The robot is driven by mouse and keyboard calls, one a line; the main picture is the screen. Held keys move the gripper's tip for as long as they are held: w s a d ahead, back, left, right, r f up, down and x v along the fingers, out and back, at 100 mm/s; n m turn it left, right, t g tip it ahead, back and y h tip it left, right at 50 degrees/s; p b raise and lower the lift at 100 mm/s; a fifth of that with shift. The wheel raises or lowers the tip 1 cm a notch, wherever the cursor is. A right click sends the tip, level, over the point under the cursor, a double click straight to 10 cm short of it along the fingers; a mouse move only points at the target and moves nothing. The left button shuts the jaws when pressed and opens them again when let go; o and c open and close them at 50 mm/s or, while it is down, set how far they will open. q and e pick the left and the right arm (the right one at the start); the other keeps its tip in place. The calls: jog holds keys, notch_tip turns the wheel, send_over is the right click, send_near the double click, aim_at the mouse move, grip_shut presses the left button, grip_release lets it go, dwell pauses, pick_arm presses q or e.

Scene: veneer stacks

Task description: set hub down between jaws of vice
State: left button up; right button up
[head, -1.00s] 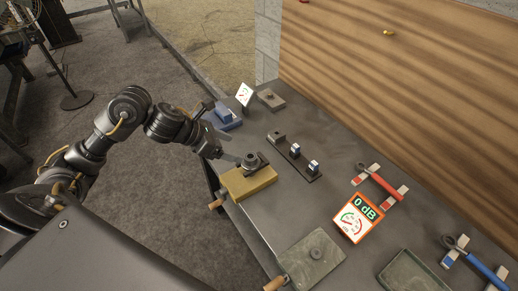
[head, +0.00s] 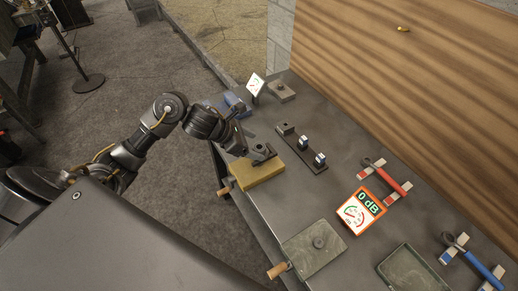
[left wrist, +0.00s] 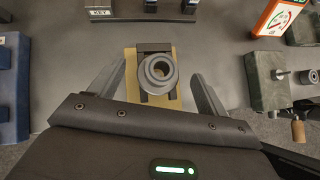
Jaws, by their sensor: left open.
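The hub (left wrist: 158,72), a grey stepped cylinder with a round bore, stands upright on the yellow vice (head: 259,174). In the left wrist view it appears to sit between the dark jaws (left wrist: 153,47) on the yellow body (left wrist: 131,62). My left gripper (head: 259,154) reaches in from the left over the vice and partly hides the hub in the head view. In the left wrist view its fingers (left wrist: 160,84) are spread on both sides of the hub, with gaps. My right gripper is not in view.
A green vice-like block (head: 313,250) with a round piece stands nearer on the bench. A dark rack (head: 303,148) lies behind the yellow vice. An orange 0 dB gauge (head: 361,211), a red-handled tool (head: 392,181) and a green tray (head: 411,270) are to the right.

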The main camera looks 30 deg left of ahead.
aim_at(260, 148)
pick_arm(q)
jog(key=x, duration=0.3)
jog(key=shift+d+f+p, duration=0.15)
jog(key=shift+d+p, duration=0.05)
jog(key=shift+p, duration=0.15)
jog(key=shift+a, duration=0.1)
jog(key=c, duration=1.2)
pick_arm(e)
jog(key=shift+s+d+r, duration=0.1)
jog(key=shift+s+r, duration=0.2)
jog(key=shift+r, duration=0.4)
pick_arm(q)
jog(key=shift+w+r+b, duration=0.1)
jog(key=shift+r+b, duration=0.25)
jog(key=shift+r, duration=0.1)
jog(key=r, duration=0.1)
jog(key=r+b, duration=0.1)
jog(key=shift+a+r, duration=0.25)
jog(key=shift+r, duration=0.1)
jog(key=s+a+f+b+v, duration=0.1)
jog(key=b+v, duration=0.5)
jog(key=v, duration=1)
jog(key=shift+s+a+f+b, duration=0.25)
jog(key=shift+a+f+b, duration=0.15)
jog(key=shift+a, duration=0.1)
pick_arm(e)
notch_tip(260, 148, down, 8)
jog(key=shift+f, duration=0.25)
